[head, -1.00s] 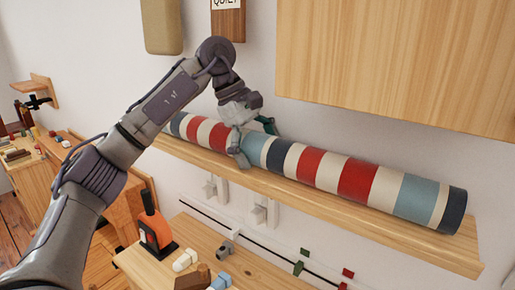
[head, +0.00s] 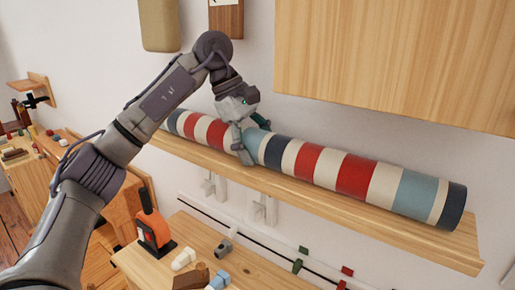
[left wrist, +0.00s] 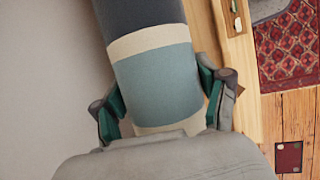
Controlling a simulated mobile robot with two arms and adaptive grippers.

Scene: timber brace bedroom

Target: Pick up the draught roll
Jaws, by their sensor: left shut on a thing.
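The draught roll (head: 355,176) is a long cylinder with red, cream, pale blue and dark blue bands. It lies lengthwise along a wooden wall shelf (head: 440,247), at or just above its top; I cannot tell if there is a gap under it. My left gripper (head: 252,141) comes from above and is shut around the roll left of its middle, at a pale blue band. In the left wrist view the roll (left wrist: 155,85) sits between both green-padded fingers. My right gripper is not in view.
A wooden cabinet (head: 400,60) hangs on the wall above the roll's right half. Below the shelf are white wall brackets (head: 262,208) and a bench (head: 250,268) with an orange tool (head: 154,230) and small blocks. The white wall is close behind the roll.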

